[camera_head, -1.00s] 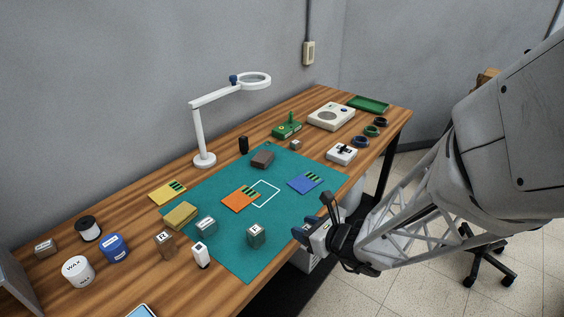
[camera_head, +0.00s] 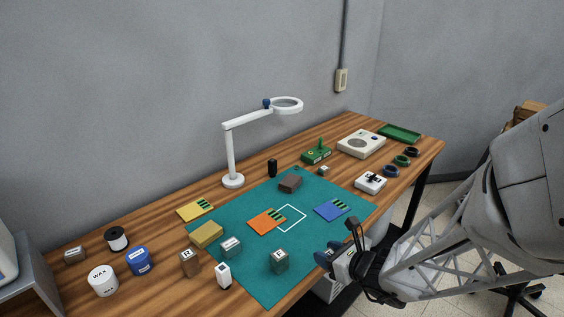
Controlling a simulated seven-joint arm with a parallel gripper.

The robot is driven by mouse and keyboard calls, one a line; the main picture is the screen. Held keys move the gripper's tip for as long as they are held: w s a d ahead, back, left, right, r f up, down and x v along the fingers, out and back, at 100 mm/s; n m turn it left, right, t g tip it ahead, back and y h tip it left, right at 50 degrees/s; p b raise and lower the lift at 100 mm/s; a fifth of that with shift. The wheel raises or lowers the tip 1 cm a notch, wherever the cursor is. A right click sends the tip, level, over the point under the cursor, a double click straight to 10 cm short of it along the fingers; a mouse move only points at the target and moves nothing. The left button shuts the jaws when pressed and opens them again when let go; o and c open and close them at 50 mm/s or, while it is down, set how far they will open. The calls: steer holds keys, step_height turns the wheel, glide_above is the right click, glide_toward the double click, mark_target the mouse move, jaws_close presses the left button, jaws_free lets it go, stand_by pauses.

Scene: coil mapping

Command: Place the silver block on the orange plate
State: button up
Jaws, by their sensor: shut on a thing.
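The orange plate (camera_head: 261,224) with green-and-black stripes lies flat on the teal mat (camera_head: 235,276), left of a white outlined square. Two grey blocks with labels stand on the mat: one grey block (camera_head: 231,247) in front of the orange plate, and a darker grey block (camera_head: 279,262) nearer the mat's front edge. I cannot tell which is the silver block. No block sits on the orange plate. My gripper (camera_head: 335,246) is at the front edge of the table, right of the darker block and apart from it. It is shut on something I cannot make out.
A blue plate (camera_head: 329,211) and a dark brown block (camera_head: 290,184) are on the mat; a yellow plate (camera_head: 192,211) is at its left edge. A white lamp (camera_head: 231,155) stands behind. A brown block (camera_head: 190,263) and jars (camera_head: 103,281) stand at the left.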

steer(key=w+a+r+n+g+y, duration=0.1)
steer(key=w+a+r, duration=0.1)
steer(key=w+a, duration=0.3)
steer(key=w+a+r+n+g+y, duration=0.1)
steer(key=w+a+r+n, duration=0.15)
steer(key=w, duration=0.55)
steer(key=r+n+g+y, duration=0.1)
steer(key=n+g+y, duration=0.1)
steer(key=g, duration=0.1)
glide_above(265, 220)
steer(key=shift+f, duration=0.1)
steer(key=shift+f, duration=3.05)
steer(key=shift+s+f, duration=0.1)
steer(key=shift+f, duration=1.75)
steer(key=shift+f, duration=0.15)
